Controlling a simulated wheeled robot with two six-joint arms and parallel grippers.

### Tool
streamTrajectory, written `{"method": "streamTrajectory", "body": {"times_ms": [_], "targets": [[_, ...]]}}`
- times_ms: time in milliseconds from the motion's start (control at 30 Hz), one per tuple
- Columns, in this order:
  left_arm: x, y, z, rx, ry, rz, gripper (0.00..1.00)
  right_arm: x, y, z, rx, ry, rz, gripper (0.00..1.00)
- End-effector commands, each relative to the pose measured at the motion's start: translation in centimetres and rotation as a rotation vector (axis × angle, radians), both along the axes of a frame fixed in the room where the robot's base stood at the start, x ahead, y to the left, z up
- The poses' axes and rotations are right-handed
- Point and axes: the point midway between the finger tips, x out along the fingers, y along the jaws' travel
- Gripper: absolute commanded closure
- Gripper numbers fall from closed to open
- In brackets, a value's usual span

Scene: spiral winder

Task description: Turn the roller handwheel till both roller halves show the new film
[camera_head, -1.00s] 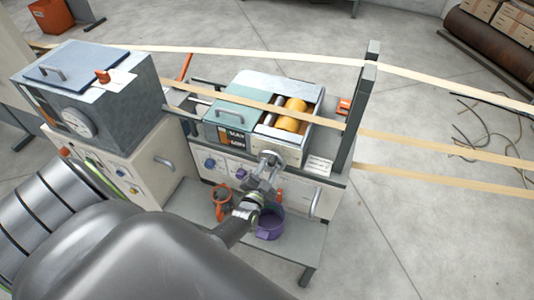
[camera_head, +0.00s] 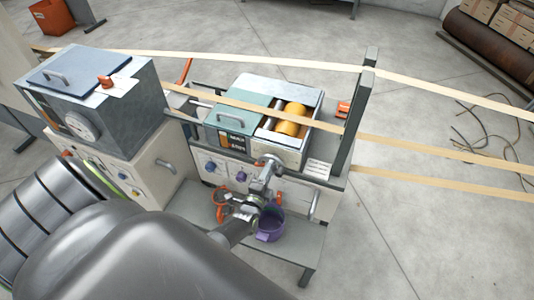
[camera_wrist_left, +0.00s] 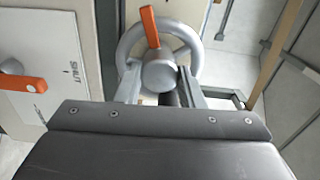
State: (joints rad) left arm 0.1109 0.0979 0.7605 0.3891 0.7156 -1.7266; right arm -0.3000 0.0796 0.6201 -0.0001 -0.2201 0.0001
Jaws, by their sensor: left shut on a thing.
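The roller handwheel (camera_wrist_left: 188,28) is a grey ring with a round hub and an orange bar in the left wrist view. In the head view the handwheel (camera_head: 268,160) is on the front of the open roller box, partly hidden by my gripper. My left gripper (camera_wrist_left: 160,82) is shut on the handwheel, one finger on each side of the hub; in the head view the gripper (camera_head: 264,180) reaches it from below. The roller (camera_head: 290,121) shows yellow-orange inside the box, with two rounded parts visible. Which film they carry is too small to tell. My right gripper is not in view.
Film strips (camera_head: 430,146) run across the machine past a dark upright post (camera_head: 360,110). A grey box with a dial (camera_head: 83,125) stands left. An orange handle (camera_wrist_left: 22,83) is left of the wheel.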

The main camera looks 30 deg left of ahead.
Motion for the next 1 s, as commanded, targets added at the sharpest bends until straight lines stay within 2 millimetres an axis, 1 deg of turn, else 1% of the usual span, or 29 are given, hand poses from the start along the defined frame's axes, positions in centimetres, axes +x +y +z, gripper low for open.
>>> {"method": "streamTrajectory", "body": {"times_ms": [200, 400, 967, 1000], "targets": [[-0.08, -0.04, -0.11, 0.121, 0.033, 0.0, 0.88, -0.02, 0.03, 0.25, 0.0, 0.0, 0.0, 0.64], [-0.09, -0.04, -0.14, 0.185, 0.049, 0.0, 0.88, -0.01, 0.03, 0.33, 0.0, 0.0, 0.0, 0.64], [-0.09, -0.04, -0.17, 0.21, 0.055, 0.0, 0.88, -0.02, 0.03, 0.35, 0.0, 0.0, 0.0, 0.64], [-0.09, -0.04, -0.17, 0.21, 0.055, 0.0, 0.62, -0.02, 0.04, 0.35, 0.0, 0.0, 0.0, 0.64]]}}
